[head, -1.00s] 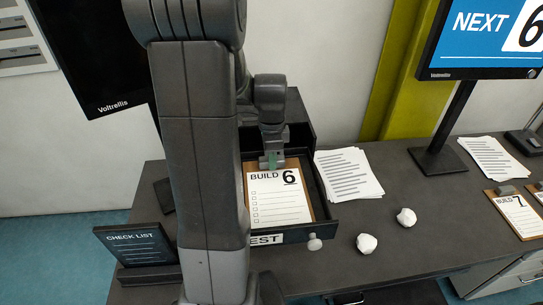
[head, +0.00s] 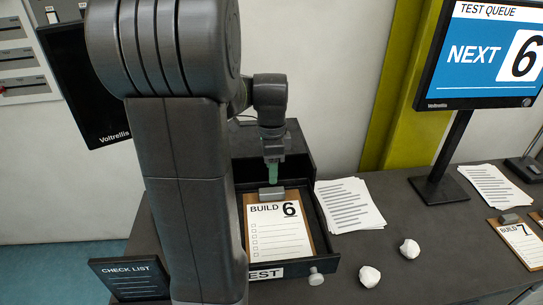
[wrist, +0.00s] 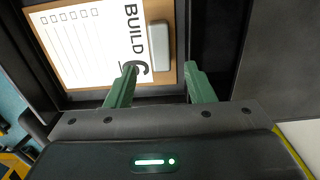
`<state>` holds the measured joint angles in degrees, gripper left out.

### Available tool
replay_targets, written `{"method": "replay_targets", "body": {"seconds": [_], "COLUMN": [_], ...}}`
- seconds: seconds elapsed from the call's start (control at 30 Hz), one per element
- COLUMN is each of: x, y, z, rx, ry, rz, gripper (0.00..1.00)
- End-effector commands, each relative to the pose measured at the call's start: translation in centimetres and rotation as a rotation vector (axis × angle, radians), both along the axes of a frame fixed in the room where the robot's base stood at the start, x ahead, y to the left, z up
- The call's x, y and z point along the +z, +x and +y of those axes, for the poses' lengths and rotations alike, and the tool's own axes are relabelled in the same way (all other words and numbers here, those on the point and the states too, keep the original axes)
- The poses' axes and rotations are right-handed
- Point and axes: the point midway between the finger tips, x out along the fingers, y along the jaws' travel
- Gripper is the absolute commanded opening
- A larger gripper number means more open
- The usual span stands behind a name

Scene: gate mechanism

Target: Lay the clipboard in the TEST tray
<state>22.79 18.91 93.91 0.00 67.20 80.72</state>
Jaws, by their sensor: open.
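The BUILD 6 clipboard (head: 278,228) lies in the open dark drawer tray labelled TEST (head: 264,273), its grey clip toward the back. It also shows in the wrist view (wrist: 90,45). My gripper (head: 271,176) is above the clip end of the clipboard, its green fingers pointing down. In the wrist view my gripper (wrist: 158,82) has its fingers apart with nothing held between them. The left part of the tray is hidden behind my arm.
A paper stack (head: 347,205) lies right of the tray. Two crumpled paper balls (head: 369,276) lie on the desk. A BUILD 7 clipboard (head: 521,243) is far right. A monitor (head: 484,55) reads NEXT 6. A CHECK LIST sign (head: 130,278) stands at left.

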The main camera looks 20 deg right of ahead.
Motion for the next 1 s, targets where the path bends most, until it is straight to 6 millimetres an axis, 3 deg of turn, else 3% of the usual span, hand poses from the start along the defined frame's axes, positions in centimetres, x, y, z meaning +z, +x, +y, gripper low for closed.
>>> {"method": "replay_targets", "body": {"seconds": [0.1,0.3,1.0], "x": [2.2,4.0,4.2], "y": [0.1,0.0,0.0], "z": [0.0,0.0,0.0], "rx": [0.000,0.000,0.000], "ry": [-0.002,0.000,0.000], "rz": [-0.004,-0.001,0.001], "gripper": [0.49,0.49,0.49]}}
